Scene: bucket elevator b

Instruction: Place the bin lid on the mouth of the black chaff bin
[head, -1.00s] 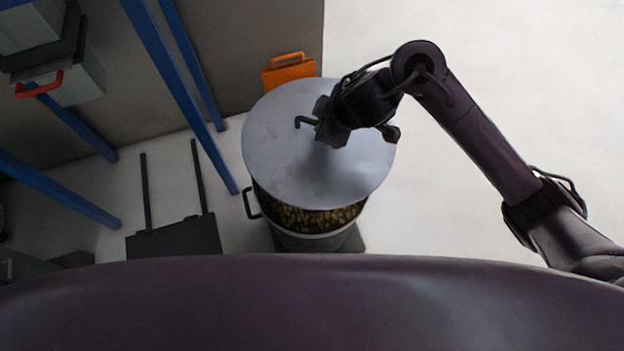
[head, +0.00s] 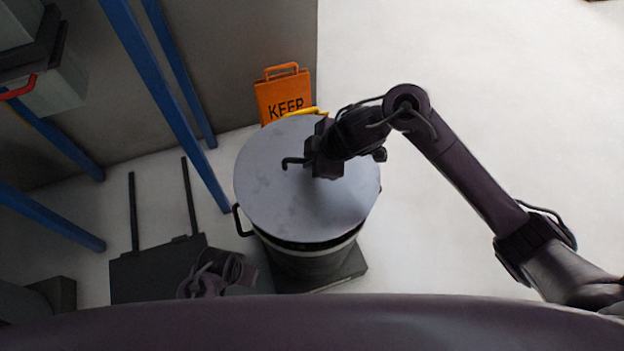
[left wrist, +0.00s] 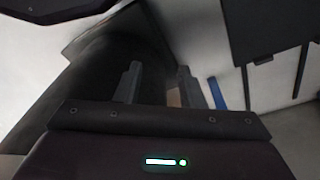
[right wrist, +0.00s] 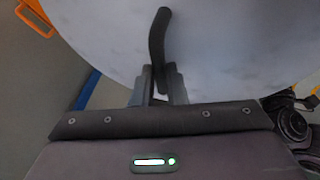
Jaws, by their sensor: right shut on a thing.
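The bin lid (head: 270,195) is a round grey disc with a bent black handle (head: 292,162). My right gripper (head: 308,163) is shut on that handle, which also shows in the right wrist view (right wrist: 158,45). The lid lies over the mouth of the black chaff bin (head: 310,262) and hides it. A dark gap shows between the lid's near edge and the bin's pale rim, so I cannot tell whether they touch. My left gripper (left wrist: 157,82) is open and empty in the left wrist view, low beside a dark curved surface that may be the bin.
An orange sign reading KEEP (head: 284,98) stands behind the bin. Blue posts (head: 165,100) rise at the left. A flat dark cart or plate with two bars (head: 145,275) lies left of the bin. The pale floor at the right is clear.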

